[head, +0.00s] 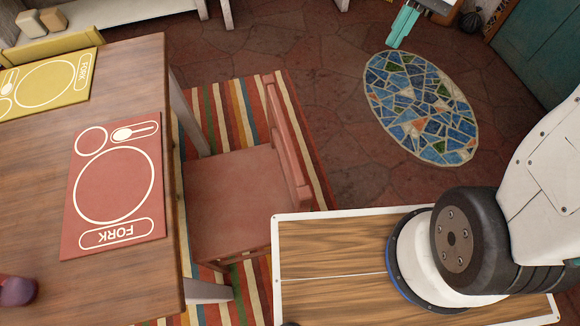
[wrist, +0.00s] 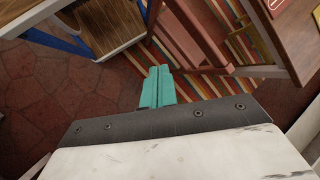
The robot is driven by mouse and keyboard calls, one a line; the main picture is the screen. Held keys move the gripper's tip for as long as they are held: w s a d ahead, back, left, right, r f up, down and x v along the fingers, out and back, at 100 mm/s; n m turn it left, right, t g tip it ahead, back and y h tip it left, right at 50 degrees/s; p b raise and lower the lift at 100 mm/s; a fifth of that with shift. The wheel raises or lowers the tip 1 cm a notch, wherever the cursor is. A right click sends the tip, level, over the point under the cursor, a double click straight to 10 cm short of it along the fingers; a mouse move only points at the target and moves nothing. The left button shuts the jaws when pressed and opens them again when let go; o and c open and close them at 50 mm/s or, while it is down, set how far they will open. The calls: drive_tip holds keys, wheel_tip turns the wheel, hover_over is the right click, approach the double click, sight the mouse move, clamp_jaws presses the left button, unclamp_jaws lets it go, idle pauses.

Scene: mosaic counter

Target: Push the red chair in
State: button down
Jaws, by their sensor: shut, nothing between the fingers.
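The red chair (head: 240,185) stands at the right side of the wooden table (head: 115,70) in the head view, its backrest away from the table. Most of its seat shows outside the table edge; whether some lies under the tabletop is hard to tell. My gripper (head: 399,34) is at the top of the head view, well apart from the chair, beyond the backrest side. In the wrist view its teal fingers (wrist: 157,88) are shut and empty. The chair (wrist: 185,38) shows beyond them, and the table (wrist: 300,40) is at the upper right.
A red placemat (head: 115,185) and a yellow placemat (head: 45,83) lie on the table. A yellow chair (head: 55,45) stands at its far side. A striped rug (head: 310,140) lies under the red chair. The stone floor around the oval mosaic (head: 420,108) is clear.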

drive_tip(key=w+f+m+g+y, duration=0.1)
drive_tip(key=w+f+m+y, duration=0.3)
drive_tip(key=f, duration=1.1)
drive_tip(key=w+f+m+g+y, duration=0.1)
drive_tip(key=w+f+g+y, duration=0.15)
drive_tip(key=w+f, duration=0.8)
drive_tip(key=s+a+f+m+t+y, duration=0.15)
drive_tip(key=s+f, duration=0.25)
drive_tip(key=f, duration=0.7)
drive_tip(key=s+f+m+y, duration=0.2)
drive_tip(key=s+f, duration=0.2)
drive_tip(key=f, duration=0.7)
drive_tip(key=s+a+f+m+t+y, duration=0.1)
drive_tip(key=s+f+m+y, duration=0.1)
drive_tip(key=s+f, duration=0.35)
drive_tip(key=s+a+f+m+t+y, duration=0.1)
drive_tip(key=s+a+f+m+t, duration=0.1)
drive_tip(key=f, duration=0.6)
drive_tip(key=s+a, duration=0.3)
drive_tip(key=a, duration=1)
